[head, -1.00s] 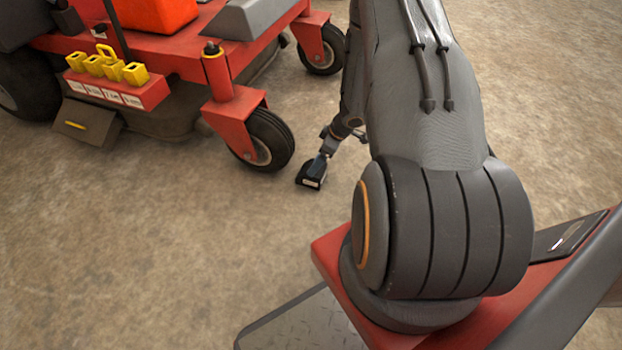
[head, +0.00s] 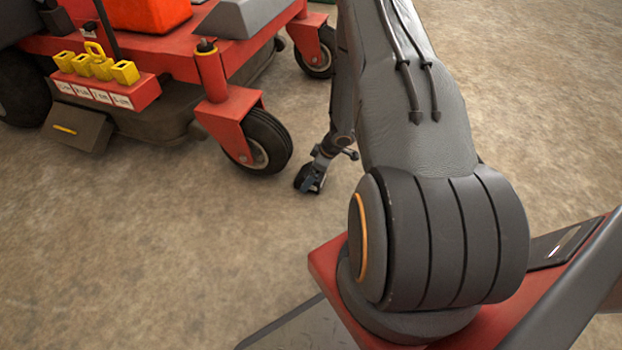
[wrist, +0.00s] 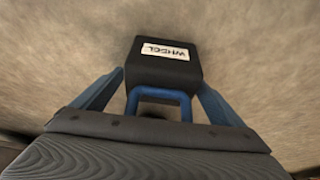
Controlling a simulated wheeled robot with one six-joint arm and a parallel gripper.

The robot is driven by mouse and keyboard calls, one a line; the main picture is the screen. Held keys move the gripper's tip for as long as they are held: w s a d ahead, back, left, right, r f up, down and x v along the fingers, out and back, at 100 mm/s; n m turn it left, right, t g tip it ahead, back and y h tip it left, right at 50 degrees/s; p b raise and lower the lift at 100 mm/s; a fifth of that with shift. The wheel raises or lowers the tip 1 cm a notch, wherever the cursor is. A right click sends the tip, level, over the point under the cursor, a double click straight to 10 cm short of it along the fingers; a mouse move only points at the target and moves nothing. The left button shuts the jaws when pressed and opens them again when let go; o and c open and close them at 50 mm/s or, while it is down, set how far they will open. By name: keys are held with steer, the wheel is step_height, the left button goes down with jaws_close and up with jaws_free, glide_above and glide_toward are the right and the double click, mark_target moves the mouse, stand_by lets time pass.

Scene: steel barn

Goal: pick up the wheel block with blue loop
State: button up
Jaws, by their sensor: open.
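The wheel block is black with a white label reading WHEEL. In the wrist view the block (wrist: 165,65) lies straight ahead on the ground, with its blue loop (wrist: 158,92) facing my gripper. My gripper (wrist: 160,80) is open, one blue finger on each side of the loop, apart from it. In the head view my gripper (head: 312,176) is low at the floor. It covers much of the block there, so the label cannot be read.
A red mower stands at the left; its front caster wheel (head: 262,142) is close to the left of my gripper. A red rack (head: 105,90) on it holds several yellow blocks. Bare concrete floor (head: 200,270) lies in front.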

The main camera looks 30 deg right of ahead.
steer(key=c, duration=1.5)
steer(key=shift+r, duration=0.1)
